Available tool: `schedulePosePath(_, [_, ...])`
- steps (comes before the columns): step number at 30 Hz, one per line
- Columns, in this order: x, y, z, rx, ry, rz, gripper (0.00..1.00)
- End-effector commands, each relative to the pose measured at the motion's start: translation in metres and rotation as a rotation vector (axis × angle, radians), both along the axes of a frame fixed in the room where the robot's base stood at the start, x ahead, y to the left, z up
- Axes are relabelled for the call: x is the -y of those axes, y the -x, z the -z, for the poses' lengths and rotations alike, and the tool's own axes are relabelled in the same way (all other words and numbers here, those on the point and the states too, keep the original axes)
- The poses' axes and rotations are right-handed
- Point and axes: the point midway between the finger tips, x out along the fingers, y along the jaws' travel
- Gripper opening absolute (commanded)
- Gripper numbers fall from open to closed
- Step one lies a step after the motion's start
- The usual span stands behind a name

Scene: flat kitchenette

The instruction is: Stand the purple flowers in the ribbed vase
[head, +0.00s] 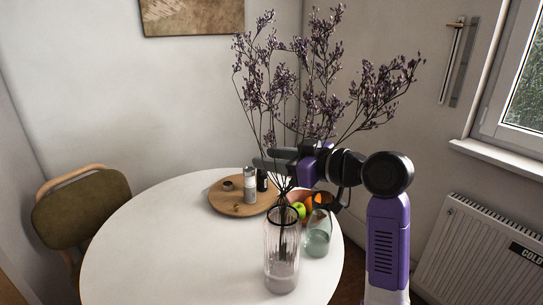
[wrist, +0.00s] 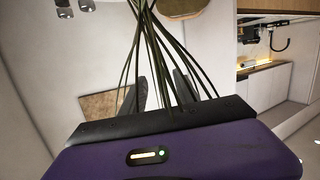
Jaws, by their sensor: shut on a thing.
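The purple flowers (head: 300,95) stand upright in the head view, with a wide spray of blossoms above and a bundle of thin stems below. My gripper (head: 272,160) is shut on the stems above the table. The stems (wrist: 150,50) also run between my two dark fingers in the wrist view. The ribbed vase (head: 282,270) is clear glass and stands upright near the front of the round white table. The lower stems reach down over its mouth and show dark within its outline. How deep the stem ends sit is hard to tell through the glass.
A greenish glass vessel (head: 318,241) stands close to the right of the ribbed vase. Behind are fruit, including a green apple (head: 299,209), and a round wooden tray (head: 226,203) with shakers and a small cup. The left of the white table (head: 160,250) is clear.

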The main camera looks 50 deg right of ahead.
Motion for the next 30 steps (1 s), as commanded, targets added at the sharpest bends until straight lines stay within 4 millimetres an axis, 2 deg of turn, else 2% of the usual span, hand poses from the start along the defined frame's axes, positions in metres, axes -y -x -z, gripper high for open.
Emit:
schedulePosePath(18, [0.000,0.000,0.040,0.000,0.000,-0.001,0.00])
schedulePosePath(30, [0.000,0.000,0.048,0.001,0.001,0.000,0.00])
